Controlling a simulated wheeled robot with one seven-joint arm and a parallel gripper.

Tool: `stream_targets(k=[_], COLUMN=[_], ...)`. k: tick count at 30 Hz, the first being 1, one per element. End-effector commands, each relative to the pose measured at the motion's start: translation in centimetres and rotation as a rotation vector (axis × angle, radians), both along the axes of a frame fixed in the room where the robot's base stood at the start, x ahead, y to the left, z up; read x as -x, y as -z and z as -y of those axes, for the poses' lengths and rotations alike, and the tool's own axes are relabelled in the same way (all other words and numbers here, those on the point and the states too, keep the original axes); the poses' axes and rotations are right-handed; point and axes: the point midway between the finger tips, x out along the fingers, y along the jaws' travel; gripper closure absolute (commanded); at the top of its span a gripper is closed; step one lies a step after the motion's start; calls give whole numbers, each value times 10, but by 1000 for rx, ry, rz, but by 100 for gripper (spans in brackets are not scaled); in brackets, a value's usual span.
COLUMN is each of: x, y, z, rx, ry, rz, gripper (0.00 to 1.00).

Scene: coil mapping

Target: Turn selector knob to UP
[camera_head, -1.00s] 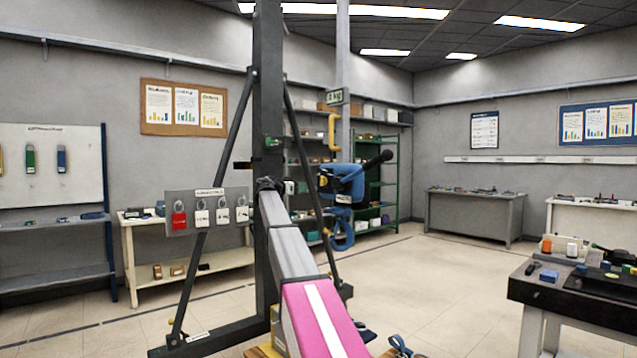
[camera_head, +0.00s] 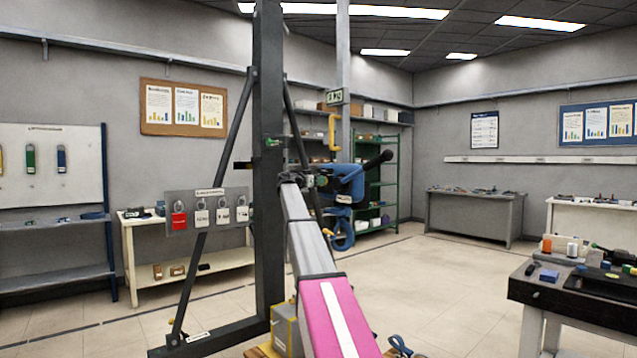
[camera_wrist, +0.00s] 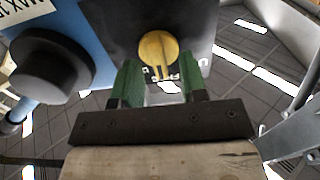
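The selector knob (camera_wrist: 158,50) is a round yellow dial with a raised ridge, on a dark panel (camera_wrist: 196,28) of a blue unit (camera_wrist: 92,18). In the wrist view it lies just beyond and between the green fingertips of my gripper (camera_wrist: 159,72). The gripper is open, with a clear gap between its fingers. White lettering below the knob is partly hidden by the fingers. In the head view the blue unit (camera_head: 349,186) hangs by the dark post, and my gripper (camera_head: 316,181) is at its left side. The knob cannot be made out there.
A black round part (camera_wrist: 47,68) sticks out of the blue unit, left of the knob. The dark upright post (camera_head: 268,130) with slanted braces stands close left of my arm. A tag board (camera_head: 207,208) hangs left of it. A black-topped bench (camera_head: 570,302) stands at right.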

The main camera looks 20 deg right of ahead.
Motion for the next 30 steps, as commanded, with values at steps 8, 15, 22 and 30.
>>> stream_targets(k=[8, 15, 22, 30], x=[-2, -1, -1, -2], y=[0, 0, 0, 0], z=[5, 5, 5, 5], rx=[0, 0, 4, 44], ry=[0, 0, 1, 0], rz=[0, 0, -11, -121], gripper=[61, 100, 100, 100])
